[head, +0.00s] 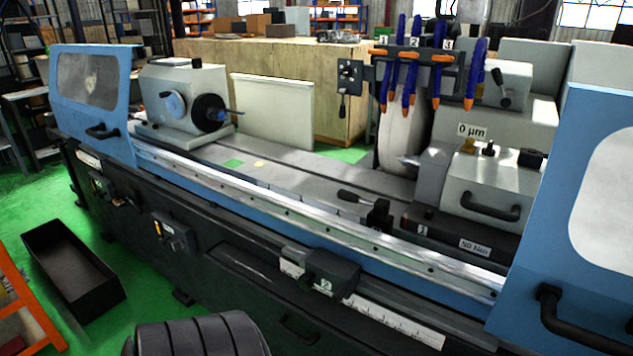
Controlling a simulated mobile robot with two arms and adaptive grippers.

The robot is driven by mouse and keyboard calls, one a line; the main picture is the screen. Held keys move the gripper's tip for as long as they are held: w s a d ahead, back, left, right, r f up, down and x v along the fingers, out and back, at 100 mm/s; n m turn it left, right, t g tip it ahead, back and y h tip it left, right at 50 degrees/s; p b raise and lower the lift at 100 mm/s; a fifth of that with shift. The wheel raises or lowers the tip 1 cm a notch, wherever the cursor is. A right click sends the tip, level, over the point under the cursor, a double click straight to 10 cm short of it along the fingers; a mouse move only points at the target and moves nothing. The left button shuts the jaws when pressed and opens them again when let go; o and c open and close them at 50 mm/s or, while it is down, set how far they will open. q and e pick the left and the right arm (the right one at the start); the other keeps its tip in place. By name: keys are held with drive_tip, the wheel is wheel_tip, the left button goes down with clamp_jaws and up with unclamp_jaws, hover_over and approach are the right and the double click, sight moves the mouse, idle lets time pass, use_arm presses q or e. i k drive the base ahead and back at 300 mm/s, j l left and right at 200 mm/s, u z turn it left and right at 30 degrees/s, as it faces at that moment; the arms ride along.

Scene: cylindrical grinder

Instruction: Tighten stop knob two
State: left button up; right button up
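A dark block marked 2 (332,269) sits on the front of the grinder, over a white graduated scale (398,325) below the blue table rail. Another plate marked 1 (421,232) is on the dark base at the right, beside a small sign (474,247) that seems to read 50 Nm. Neither of my grippers is in view.
Blue guard doors stand at the left (95,88) and right (590,200). Orange-tipped hoses (411,75) numbered 1 to 3 hang by the grinding wheel (400,135). A black lever (357,197) projects over the table. A black bin (72,270) lies on the green floor.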

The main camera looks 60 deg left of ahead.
sight(306, 282)
drive_tip(key=u, duration=1.9)
